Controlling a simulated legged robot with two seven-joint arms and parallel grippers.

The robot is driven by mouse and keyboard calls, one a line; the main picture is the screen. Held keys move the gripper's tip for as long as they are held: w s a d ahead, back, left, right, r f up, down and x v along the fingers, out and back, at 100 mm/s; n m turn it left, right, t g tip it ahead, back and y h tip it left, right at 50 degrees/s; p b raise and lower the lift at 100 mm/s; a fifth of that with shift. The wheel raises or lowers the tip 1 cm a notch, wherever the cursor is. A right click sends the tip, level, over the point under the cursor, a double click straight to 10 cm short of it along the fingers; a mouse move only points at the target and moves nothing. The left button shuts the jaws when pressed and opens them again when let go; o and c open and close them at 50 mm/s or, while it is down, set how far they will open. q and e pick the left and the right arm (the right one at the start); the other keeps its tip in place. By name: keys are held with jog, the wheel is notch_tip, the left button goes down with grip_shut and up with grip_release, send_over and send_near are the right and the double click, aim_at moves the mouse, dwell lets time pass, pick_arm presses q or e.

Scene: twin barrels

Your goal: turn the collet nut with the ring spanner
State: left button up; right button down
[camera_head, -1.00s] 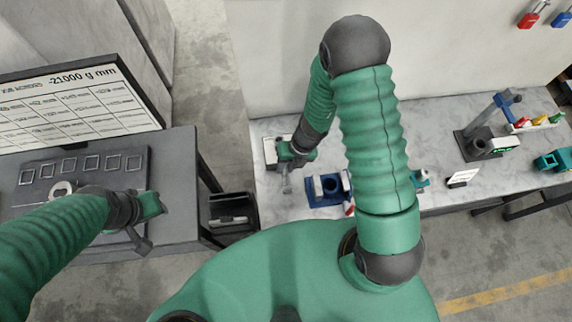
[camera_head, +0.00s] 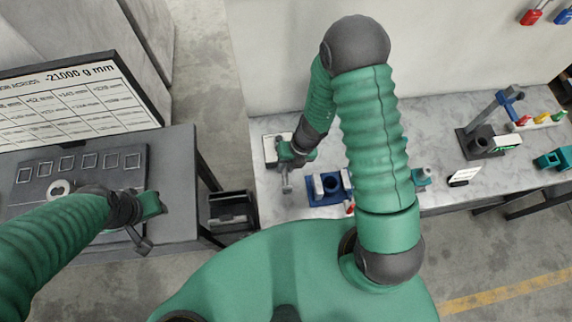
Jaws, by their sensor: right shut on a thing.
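My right gripper (camera_head: 287,174) is over the left end of the marble bench. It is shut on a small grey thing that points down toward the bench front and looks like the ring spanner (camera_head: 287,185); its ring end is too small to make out. Just right of it, apart from it, stands a blue fixture (camera_head: 316,200) with a dark round part and a pale upright piece. The collet nut may be there, but I cannot tell it apart. My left gripper (camera_head: 148,226) is over the dark table at left; its jaw gap is not clear.
A dark panel with several square frames (camera_head: 80,163) and a sign board (camera_head: 70,105) stand on the left table. A black bin (camera_head: 232,212) sits between the tables. A stand with a blue arm (camera_head: 480,142) is at bench right. My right arm hides the bench middle.

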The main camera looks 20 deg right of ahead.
jog(key=shift+a+f, duration=0.1)
dwell(0.3)
jog(key=shift+w+a+f+m+b, duration=0.1)
jog(key=shift+w+a+m+b, duration=0.15)
jog(key=shift+a+m+b, duration=0.35)
jog(key=shift+a+t, duration=0.15)
jog(key=shift+t, duration=0.15)
jog(key=shift+w+a+m, duration=0.1)
jog(key=shift+a+m, duration=0.1)
jog(key=shift+m, duration=0.2)
jog(key=shift+w+a+m+t+b, duration=0.15)
jog(key=shift+w+a+m+b, duration=0.1)
jog(key=shift+a+m+b, duration=0.3)
jog(key=shift+w+a+m+t+b, duration=0.15)
jog(key=shift+w+a+m+b, duration=0.1)
jog(key=shift+a+m+b, duration=0.25)
jog(key=shift+d, duration=0.1)
